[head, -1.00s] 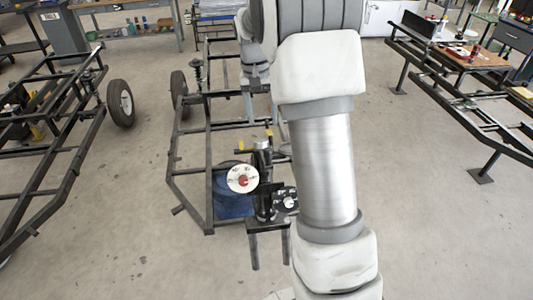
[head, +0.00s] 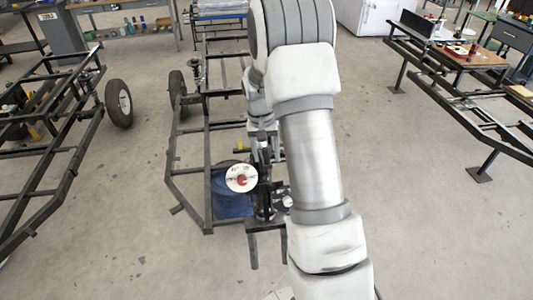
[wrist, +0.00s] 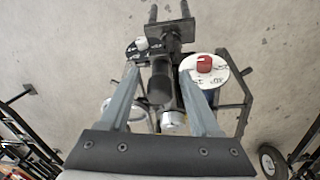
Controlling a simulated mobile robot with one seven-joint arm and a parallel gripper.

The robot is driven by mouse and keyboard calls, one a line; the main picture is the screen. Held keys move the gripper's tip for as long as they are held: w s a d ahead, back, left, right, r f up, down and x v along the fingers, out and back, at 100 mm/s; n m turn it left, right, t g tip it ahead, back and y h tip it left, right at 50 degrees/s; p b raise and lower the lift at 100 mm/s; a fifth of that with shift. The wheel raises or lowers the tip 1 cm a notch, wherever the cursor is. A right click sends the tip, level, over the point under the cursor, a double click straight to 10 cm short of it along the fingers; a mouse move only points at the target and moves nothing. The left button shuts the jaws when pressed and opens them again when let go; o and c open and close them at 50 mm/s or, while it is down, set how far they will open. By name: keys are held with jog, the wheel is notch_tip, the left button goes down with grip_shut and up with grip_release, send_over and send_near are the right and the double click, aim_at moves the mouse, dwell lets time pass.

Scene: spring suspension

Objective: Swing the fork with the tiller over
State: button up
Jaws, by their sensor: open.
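The black fork (head: 268,225) shows in the head view at the near end of the central frame, its two prongs pointing toward the camera. In the wrist view the fork (wrist: 168,32) is at the top. A dark rounded bar (wrist: 160,88), which may be the tiller, stands between my fingers. I cannot tell whether they touch it. My gripper (wrist: 159,74) is open, one finger on each side of the bar. In the head view my gripper (head: 264,146) is above the fork assembly, partly hidden by my arm. A white dial with a red knob (head: 241,178) sits left of the fork.
The black tube frame (head: 172,170) surrounds the assembly, with a blue round thing (head: 232,204) inside it. Another frame with a wheel (head: 119,103) stands left. A bench frame (head: 470,115) stands right.

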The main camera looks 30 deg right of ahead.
grip_shut()
dwell(1.4)
